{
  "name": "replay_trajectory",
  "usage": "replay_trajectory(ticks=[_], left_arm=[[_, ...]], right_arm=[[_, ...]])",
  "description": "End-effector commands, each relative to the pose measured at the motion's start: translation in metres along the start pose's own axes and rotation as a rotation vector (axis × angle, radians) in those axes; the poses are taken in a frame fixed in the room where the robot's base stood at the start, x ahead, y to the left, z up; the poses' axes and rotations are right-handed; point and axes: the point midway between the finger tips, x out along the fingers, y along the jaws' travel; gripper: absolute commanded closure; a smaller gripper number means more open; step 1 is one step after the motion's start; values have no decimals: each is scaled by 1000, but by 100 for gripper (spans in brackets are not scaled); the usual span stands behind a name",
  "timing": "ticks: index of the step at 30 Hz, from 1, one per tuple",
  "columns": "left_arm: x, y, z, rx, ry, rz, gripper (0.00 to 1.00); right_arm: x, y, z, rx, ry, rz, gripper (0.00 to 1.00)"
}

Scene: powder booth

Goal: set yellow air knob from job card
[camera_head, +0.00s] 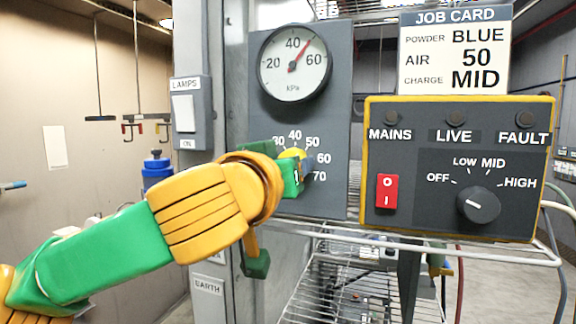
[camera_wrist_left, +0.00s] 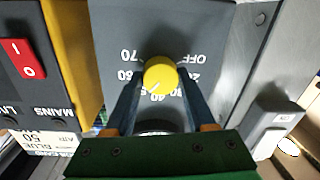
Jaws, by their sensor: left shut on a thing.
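The yellow air knob (camera_head: 291,154) sits on a grey panel with a 30 to 70 scale showing around it. It fills the middle of the left wrist view (camera_wrist_left: 160,73), where its white mark points about toward the 50, partly covered by a finger. My left gripper (camera_head: 298,170) is shut on the knob, one finger on each side. The job card (camera_head: 455,50) reads powder BLUE, air 50, charge MID. The kPa gauge (camera_head: 285,75) above the knob has its red needle between 40 and 60, at about 50. My right gripper is out of view.
A yellow-edged control box (camera_head: 420,215) stands right of the knob, with a red switch (camera_head: 387,191) and a black charge dial (camera_head: 478,204). A lamps switch box (camera_head: 190,112) is at left. Wire shelving (camera_head: 340,275) lies below.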

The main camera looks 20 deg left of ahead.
Motion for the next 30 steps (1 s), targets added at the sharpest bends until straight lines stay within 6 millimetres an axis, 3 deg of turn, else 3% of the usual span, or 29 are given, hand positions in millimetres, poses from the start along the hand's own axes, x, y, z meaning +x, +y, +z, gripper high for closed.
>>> replay_trajectory(ticks=[15,16,18,27,30], left_arm=[[0,0,0,14,0,-2,100],[0,0,0,14,0,-2,37],[0,0,0,14,0,-1,18],[-1,0,1,14,1,0,15],[-14,0,4,13,4,1,15]], right_arm=[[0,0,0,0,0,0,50],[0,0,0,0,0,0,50],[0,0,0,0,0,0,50],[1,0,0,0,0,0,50],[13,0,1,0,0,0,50]])
